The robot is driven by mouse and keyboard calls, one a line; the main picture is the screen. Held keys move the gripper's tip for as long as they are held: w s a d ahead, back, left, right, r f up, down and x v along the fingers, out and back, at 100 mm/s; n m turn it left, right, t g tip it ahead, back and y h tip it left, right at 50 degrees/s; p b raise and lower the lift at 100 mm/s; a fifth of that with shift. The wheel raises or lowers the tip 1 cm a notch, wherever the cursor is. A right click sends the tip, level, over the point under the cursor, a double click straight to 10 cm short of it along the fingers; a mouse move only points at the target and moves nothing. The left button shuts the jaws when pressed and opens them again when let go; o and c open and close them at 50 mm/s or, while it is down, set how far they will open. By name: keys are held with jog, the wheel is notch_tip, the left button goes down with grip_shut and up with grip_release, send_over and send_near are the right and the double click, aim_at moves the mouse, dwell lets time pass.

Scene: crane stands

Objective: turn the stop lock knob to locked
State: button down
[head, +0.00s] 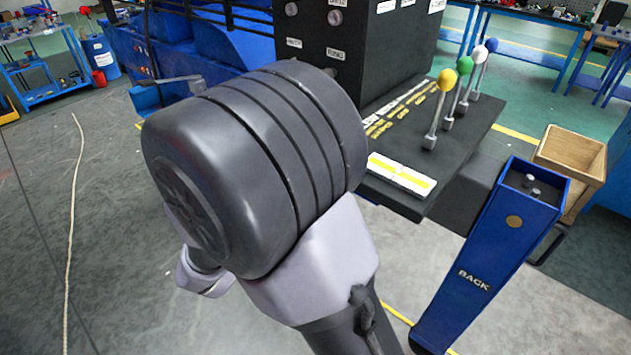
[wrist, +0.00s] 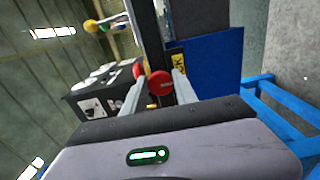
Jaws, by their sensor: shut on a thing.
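In the wrist view, the two light grey fingers of my gripper (wrist: 158,88) stand on either side of a round red knob (wrist: 160,83), shut on it. I take this red knob for the stop lock knob. It has small dark markings on its face, too small to read, so its turn position cannot be told. A second red part (wrist: 139,69) shows just behind the left finger. In the head view, my own arm covers the middle, and neither my gripper nor the red knob shows.
A black cabinet (head: 375,50) carries round knobs and labels. Levers with yellow (head: 447,78), green, white and blue balls rise from a black console (head: 405,170). A blue pedestal marked BACK (head: 485,260) and a wooden box (head: 572,160) stand right. Floor at left is mostly clear.

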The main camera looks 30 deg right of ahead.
jog(key=c, duration=1)
grip_release()
jog(key=p+v, duration=0.4)
jog(key=v, duration=1.3)
jog(key=shift+a, duration=0.2)
